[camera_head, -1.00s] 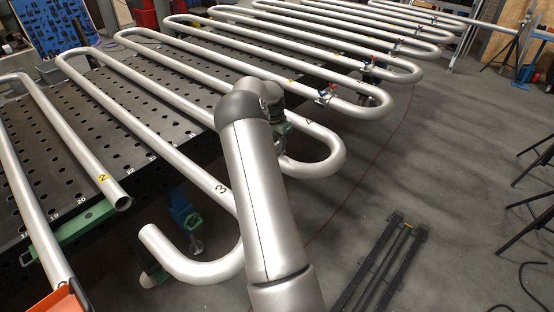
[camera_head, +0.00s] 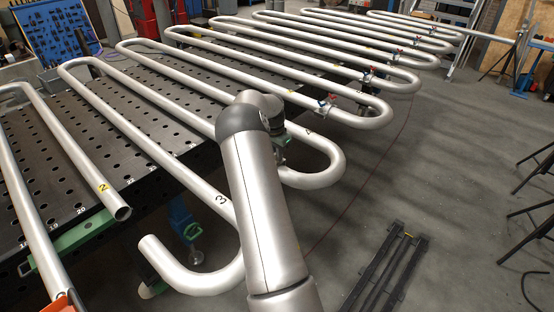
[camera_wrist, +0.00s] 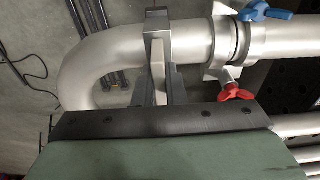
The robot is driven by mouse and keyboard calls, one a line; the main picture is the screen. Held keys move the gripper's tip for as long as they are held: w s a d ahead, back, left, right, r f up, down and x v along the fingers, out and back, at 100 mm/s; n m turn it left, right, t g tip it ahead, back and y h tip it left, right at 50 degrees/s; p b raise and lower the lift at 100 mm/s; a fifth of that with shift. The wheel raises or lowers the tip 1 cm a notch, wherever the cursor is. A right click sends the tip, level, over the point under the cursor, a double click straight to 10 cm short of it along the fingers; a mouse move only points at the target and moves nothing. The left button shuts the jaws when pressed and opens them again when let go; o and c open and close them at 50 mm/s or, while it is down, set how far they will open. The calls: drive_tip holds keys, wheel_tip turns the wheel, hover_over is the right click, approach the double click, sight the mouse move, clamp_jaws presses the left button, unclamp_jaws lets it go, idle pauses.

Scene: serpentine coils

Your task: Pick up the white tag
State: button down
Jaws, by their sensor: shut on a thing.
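My gripper (camera_wrist: 160,95) is at the lower middle of the wrist view, its dark fingers reaching up in front of a steel pipe (camera_wrist: 110,55) near its bend. A narrow pale strip, apparently the white tag (camera_wrist: 157,65), shows between the fingers, and they are shut on it. Its far end and most of its face are hidden by the fingers. In the head view my arm hides the fingertips and the tag; only part of the wrist shows beside the pipe coil.
A pipe clamp with a blue handle (camera_wrist: 265,12) and a red wing knob (camera_wrist: 235,92) sits just right of my fingers. Rows of serpentine pipe (camera_head: 320,175) lie on the perforated table (camera_head: 100,120). Dark bars (camera_head: 385,270) lie on the floor at right.

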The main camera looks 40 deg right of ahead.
wheel_tip(320, 180, up, 18)
drive_tip(key=b, duration=0.2)
drive_tip(key=shift+f, duration=0.25)
idle(0.4)
